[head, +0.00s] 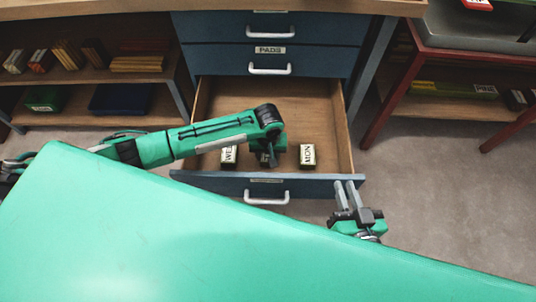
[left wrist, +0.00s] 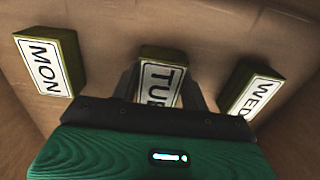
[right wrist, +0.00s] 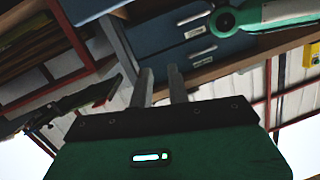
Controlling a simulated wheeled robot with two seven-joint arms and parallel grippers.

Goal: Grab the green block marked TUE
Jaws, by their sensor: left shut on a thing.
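The TUE block (left wrist: 161,78) is dark olive green with a white label, in the open drawer (head: 312,105). My left gripper (left wrist: 163,92) is shut on it, one finger on each side. In the head view my left gripper (head: 268,158) points down into the drawer and mostly hides this block. The MON block (head: 308,155) stands to its right and the WED block (head: 228,156) to its left. In the left wrist view MON (left wrist: 50,64) is left and WED (left wrist: 252,90) right. My right gripper (head: 345,194) is open and empty, outside the drawer's front right corner.
The drawer front (head: 220,185) with its handle lies nearest me. Closed blue drawers (head: 215,58), one labelled PADS, are above. A wooden shelf (head: 90,77) with boxes stands left, and a red-framed rack (head: 420,110) right. Floor (head: 420,190) is clear at the right.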

